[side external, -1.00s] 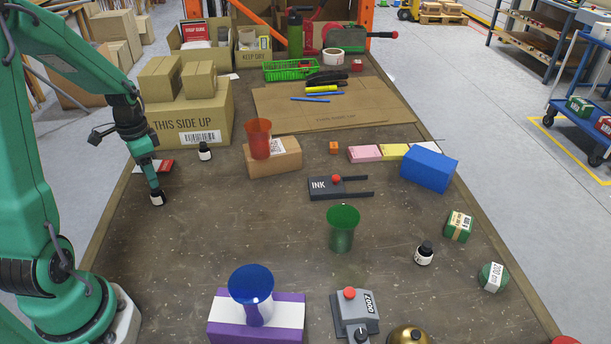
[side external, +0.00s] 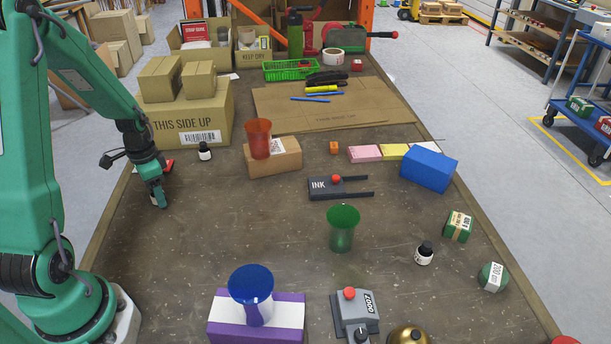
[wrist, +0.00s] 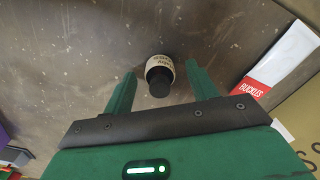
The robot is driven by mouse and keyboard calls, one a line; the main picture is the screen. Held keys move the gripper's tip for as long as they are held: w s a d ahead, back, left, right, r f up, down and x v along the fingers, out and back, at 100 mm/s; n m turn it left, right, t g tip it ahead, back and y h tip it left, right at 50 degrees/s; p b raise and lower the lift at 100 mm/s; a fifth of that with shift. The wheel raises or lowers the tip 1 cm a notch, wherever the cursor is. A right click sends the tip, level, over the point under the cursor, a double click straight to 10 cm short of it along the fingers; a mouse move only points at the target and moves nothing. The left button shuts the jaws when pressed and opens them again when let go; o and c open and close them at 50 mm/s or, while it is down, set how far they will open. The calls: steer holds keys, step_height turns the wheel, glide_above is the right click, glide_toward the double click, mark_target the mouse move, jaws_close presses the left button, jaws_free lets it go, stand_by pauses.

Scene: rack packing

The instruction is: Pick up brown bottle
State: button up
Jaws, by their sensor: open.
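A small dark bottle (wrist: 158,82) with a black cap and a cream label stands in the wrist view between the two green fingers of my gripper (wrist: 162,68). The fingers are apart, with visible gaps on both sides of it. In the side view my gripper (side external: 159,203) is low over the table's left part and hides most or all of that bottle. Two similar dark bottles with white labels stand elsewhere: one beside the large carton (side external: 204,152), one at the right (side external: 424,254). I cannot clearly tell brown from black on any of them.
A carton marked "THIS SIDE UP" (side external: 190,124) stands behind my gripper. A red and white packet (wrist: 278,68) lies near it. A small carton (side external: 285,160) bears a red cup (side external: 258,139).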

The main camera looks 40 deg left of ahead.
steer(key=shift+f, duration=0.35)
steer(key=shift+c, duration=0.5)
steer(key=c, duration=1)
